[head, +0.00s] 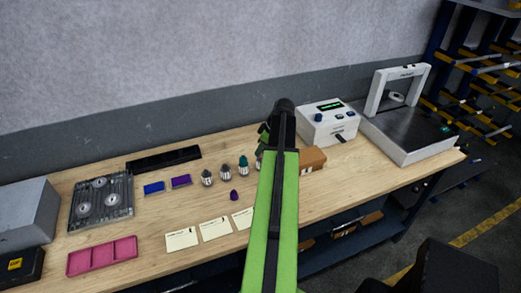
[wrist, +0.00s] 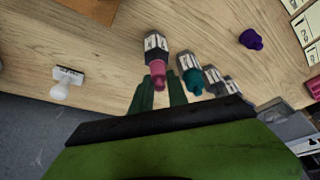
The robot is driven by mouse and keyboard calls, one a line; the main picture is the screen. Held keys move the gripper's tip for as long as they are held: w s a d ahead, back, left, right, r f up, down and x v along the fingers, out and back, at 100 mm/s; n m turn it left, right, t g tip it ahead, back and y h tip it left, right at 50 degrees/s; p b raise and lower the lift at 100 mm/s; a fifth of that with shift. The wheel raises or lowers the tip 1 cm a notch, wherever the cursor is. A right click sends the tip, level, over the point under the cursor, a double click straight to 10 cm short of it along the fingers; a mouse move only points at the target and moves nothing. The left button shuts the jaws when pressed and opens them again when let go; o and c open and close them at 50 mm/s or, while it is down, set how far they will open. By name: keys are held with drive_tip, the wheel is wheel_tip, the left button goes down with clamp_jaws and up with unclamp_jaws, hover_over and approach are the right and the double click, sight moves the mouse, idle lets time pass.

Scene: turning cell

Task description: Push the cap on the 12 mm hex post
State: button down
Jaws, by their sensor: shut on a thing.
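In the wrist view my gripper (wrist: 159,86) has its dark green fingers on either side of a pink cap (wrist: 157,70). The cap is in line with a grey post (wrist: 156,43) with a white label and a dark collar. The cap looks to be at the post's top, but I cannot tell how far it is on. The label is too small to read, so I cannot tell which post is 12 mm. Beside it stands a post with a teal cap (wrist: 193,83), also in the head view (head: 243,160). A loose purple cap (head: 234,195) lies on the bench.
Two bare-topped posts (head: 207,178) (head: 225,172) stand left of the teal one. Label cards (head: 216,229), a pink tray (head: 102,256) and a clear fixture plate (head: 101,203) lie left. A brown box (head: 312,159) and a white instrument (head: 330,122) are right of my arm.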

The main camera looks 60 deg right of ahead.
idle(0.3)
drive_tip(key=c, duration=0.7)
unclamp_jaws()
drive_tip(key=shift+r+p, duration=2.5)
drive_tip(key=shift+p, duration=0.05)
clamp_jaws()
drive_tip(key=shift+f, duration=0.2)
